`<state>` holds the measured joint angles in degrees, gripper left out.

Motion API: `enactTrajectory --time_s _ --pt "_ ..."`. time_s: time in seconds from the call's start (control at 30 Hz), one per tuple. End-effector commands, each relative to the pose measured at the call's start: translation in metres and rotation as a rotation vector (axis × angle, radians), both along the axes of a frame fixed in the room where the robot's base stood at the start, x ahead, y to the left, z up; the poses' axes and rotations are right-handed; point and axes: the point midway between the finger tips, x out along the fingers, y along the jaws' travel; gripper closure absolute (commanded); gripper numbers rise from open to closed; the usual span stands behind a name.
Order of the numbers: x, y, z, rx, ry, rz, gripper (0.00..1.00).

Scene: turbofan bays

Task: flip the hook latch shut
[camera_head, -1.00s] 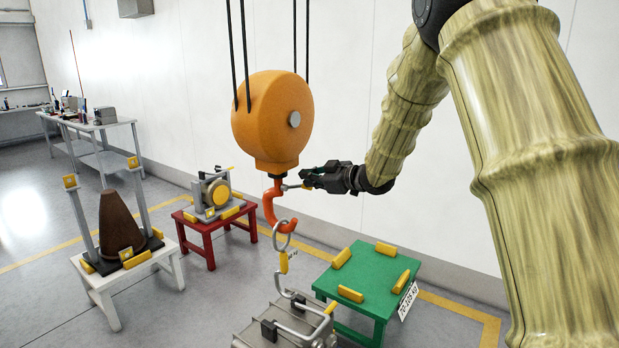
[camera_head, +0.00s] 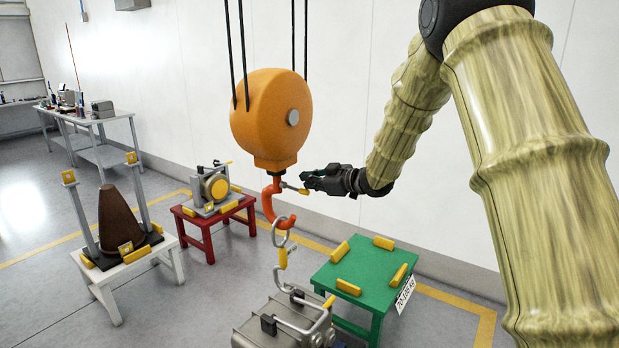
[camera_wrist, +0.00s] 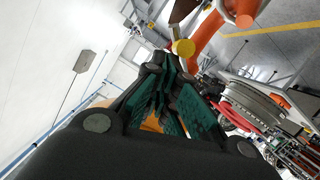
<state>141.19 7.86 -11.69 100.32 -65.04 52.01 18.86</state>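The orange-red hook (camera_head: 269,203) hangs below a big orange hoist block (camera_head: 268,110). A short grey latch (camera_head: 291,187) with a yellow end sticks out to the right from the hook's upper part. In the wrist view the latch's yellow knob (camera_wrist: 183,47) shows just beyond my fingertips, with the hook (camera_wrist: 207,32) behind it. My gripper (camera_head: 306,179) is right of the hook, beside the latch's outer end. Its green-padded fingers (camera_wrist: 170,68) look closed together with nothing between them. I cannot tell whether they touch the knob.
A green table (camera_head: 364,268) stands right, a red table (camera_head: 205,225) left, and a white stand (camera_head: 97,280) further left. The wall is behind.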

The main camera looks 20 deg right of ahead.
Motion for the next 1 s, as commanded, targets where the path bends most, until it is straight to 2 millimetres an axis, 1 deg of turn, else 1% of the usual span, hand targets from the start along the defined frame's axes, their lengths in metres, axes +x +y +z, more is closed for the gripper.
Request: enactTrajectory --time_s 0.03,0.53,1.0 --pt "0.000 0.000 -0.004 0.000 0.001 -0.001 1.00" --pt "0.002 0.007 -0.025 0.001 0.001 0.008 1.00" --pt "0.001 0.010 -0.028 0.000 -0.001 0.010 1.00"
